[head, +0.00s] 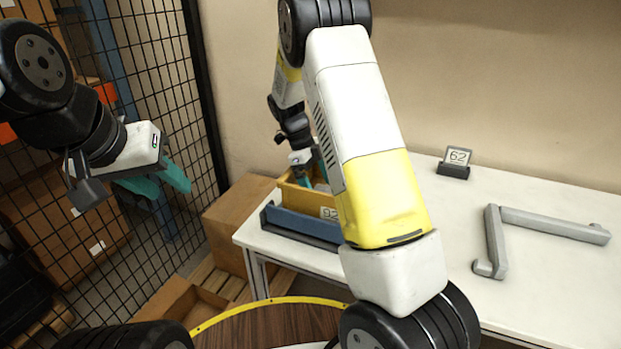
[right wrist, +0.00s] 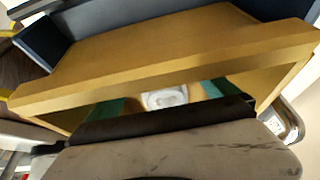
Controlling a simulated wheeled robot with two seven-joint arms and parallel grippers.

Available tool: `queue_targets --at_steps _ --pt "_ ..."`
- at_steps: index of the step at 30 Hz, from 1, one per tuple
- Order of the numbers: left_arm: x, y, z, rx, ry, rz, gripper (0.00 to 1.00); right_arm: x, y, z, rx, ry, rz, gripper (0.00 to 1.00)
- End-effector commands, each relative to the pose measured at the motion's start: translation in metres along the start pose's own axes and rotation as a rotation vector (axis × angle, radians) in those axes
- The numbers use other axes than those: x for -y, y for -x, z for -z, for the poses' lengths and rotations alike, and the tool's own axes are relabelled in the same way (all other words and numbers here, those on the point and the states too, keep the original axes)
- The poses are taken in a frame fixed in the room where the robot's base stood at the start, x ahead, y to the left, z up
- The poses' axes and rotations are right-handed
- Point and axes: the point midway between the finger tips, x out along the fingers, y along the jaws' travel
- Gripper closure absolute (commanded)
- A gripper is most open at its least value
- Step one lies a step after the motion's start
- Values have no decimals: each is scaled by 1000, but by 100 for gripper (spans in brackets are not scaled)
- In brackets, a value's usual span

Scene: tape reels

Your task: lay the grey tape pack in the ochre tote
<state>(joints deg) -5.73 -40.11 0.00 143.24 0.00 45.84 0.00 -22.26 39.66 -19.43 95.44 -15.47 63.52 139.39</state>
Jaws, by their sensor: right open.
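The ochre tote (head: 300,198) stands at the left end of the white table, and its wall (right wrist: 170,62) fills much of the right wrist view. My right gripper (head: 318,178) reaches down into the tote, mostly hidden behind my arm in the head view. In the right wrist view its teal fingers are apart. Between them a pale grey-white rounded thing (right wrist: 165,98) shows inside the tote, probably the grey tape pack; most of it is hidden by the gripper body and the wall. My left gripper (head: 160,180) is open and empty in the air at the left.
The white table (head: 540,190) holds a number 62 sign (head: 457,158) and a grey angled handle piece (head: 550,223). A black mesh fence (head: 165,75) and cardboard boxes (head: 238,222) are at the left.

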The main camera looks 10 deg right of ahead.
Motion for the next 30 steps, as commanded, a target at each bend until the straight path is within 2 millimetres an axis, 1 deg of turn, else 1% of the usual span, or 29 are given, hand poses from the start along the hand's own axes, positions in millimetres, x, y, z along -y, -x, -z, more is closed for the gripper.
queue_targets --at_steps 6,12,15,20,23,25,28,30 --pt "0 0 0 0 0 0 60 0 45 -1 4 1 5 2" --pt "0 0 0 0 0 0 60 0 85 -1 4 0 3 2" --pt "0 0 0 0 0 0 60 0 99 0 2 0 3 2" --pt "0 0 0 0 0 0 60 -1 112 2 9 14 0 2" --pt "0 0 0 0 0 0 60 -5 120 15 55 90 -5 2" --pt "0 0 0 0 0 0 60 -12 128 29 115 200 -2 2" --pt "0 0 0 0 0 0 60 -28 142 57 227 418 34 2" --pt "0 0 0 0 0 0 60 -43 152 77 305 588 87 2"
